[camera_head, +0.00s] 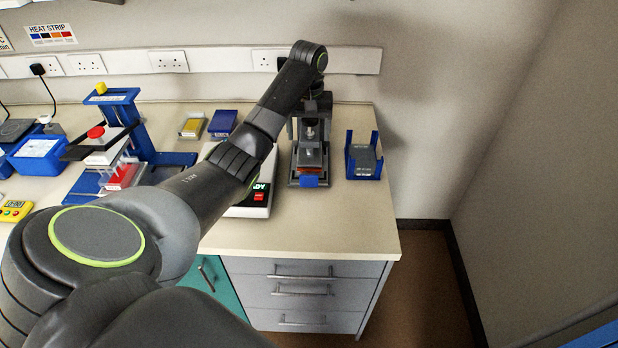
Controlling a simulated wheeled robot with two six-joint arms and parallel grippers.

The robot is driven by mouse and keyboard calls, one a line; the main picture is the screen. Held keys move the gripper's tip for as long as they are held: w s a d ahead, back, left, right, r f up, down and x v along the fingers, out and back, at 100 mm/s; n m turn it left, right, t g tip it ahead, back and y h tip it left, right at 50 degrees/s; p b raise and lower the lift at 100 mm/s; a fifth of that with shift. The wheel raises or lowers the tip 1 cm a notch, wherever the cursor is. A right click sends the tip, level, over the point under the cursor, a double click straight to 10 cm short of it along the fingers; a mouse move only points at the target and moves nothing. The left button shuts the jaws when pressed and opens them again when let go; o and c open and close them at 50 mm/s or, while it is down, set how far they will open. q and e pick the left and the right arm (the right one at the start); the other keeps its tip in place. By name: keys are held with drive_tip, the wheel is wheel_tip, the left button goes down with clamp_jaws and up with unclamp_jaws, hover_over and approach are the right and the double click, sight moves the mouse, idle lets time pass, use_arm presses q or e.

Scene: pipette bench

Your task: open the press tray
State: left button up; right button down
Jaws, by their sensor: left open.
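The press (296,160) is a grey upright device near the right end of the bench. Its tray front is a blue tab (308,182) low at the front, with a red part (309,170) just above it. I cannot tell how far the tray is out. My left arm reaches in from the lower left, and its wrist bends down at the top of the press. My left gripper (316,104) is open, dark and small, over the upper part of the press, well above the blue tab. I cannot tell whether it touches the press. My right gripper is not in view.
A blue holder with a grey block (364,160) stands right of the press. A white device with a red display (258,198) is partly hidden behind my arm. A blue stand (125,110) with a red knob is at left. Bare bench lies in front of the press.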

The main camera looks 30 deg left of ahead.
use_arm(q)
drive_tip(key=b, duration=0.5)
approach(309, 175)
wheel_tip(309, 175, down, 9)
drive_tip(key=shift+f+p, duration=0.15)
drive_tip(key=shift+p, duration=0.75)
drive_tip(key=shift+f, duration=0.45)
